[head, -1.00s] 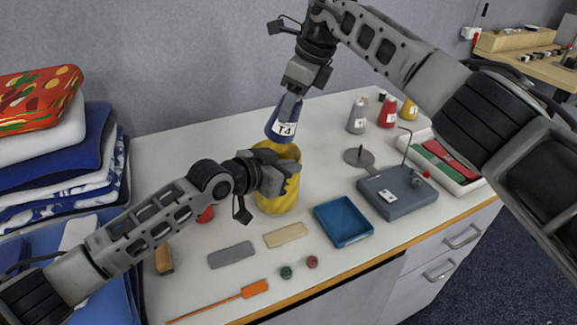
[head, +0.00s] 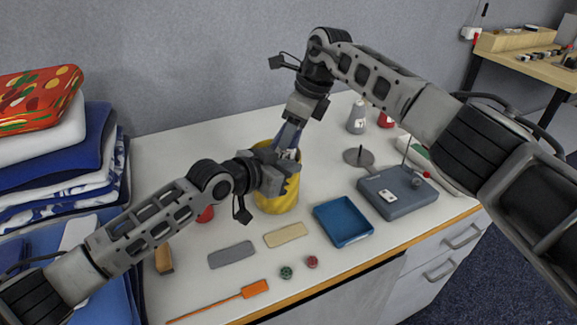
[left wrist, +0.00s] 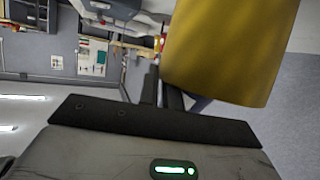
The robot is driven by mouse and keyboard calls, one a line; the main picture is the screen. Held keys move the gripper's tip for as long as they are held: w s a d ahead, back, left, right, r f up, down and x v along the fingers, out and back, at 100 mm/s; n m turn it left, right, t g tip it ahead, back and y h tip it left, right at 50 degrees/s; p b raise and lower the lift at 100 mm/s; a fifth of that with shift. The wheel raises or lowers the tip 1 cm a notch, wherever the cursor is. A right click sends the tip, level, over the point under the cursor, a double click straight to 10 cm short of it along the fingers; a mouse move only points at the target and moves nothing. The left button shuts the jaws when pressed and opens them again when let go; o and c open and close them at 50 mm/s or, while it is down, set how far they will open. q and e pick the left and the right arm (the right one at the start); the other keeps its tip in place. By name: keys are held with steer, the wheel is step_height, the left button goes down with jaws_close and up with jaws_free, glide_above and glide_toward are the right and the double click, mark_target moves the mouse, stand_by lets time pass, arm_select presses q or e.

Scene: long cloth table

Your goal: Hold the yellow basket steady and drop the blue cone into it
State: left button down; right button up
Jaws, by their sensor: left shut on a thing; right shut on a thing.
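The yellow basket (head: 279,204) stands on the white table, partly hidden behind my left gripper (head: 286,174). My left gripper is shut on the basket's near side. In the left wrist view the basket (left wrist: 230,45) fills the upper right beside the dark fingers (left wrist: 163,92). My right gripper (head: 294,122) points down from above, shut on the blue cone (head: 286,139). The cone is at the basket's mouth, its lower part hidden by the basket and my left gripper. I cannot tell whether it touches the bottom.
A blue tray (head: 343,221) and a grey box with a bent rod (head: 397,193) lie to the right. A grey cone (head: 357,118) and a red cone (head: 386,121) stand behind. An orange paddle (head: 254,289) lies at the front edge. Folded cloths (head: 60,160) are stacked left.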

arm_select(q)
steer(key=shift+a+f, duration=0.15)
steer(key=shift+f, duration=0.2)
steer(key=shift+s, duration=0.1)
arm_select(e)
steer(key=o, duration=1.2)
steer(key=shift+c, duration=0.2)
arm_select(q)
steer(key=shift+f, duration=0.1)
arm_select(e)
steer(key=v, duration=1.2)
steer(key=shift+s, duration=0.1)
arm_select(q)
steer(key=c, duration=1.5)
jaws_free()
steer(key=shift+r, duration=0.2)
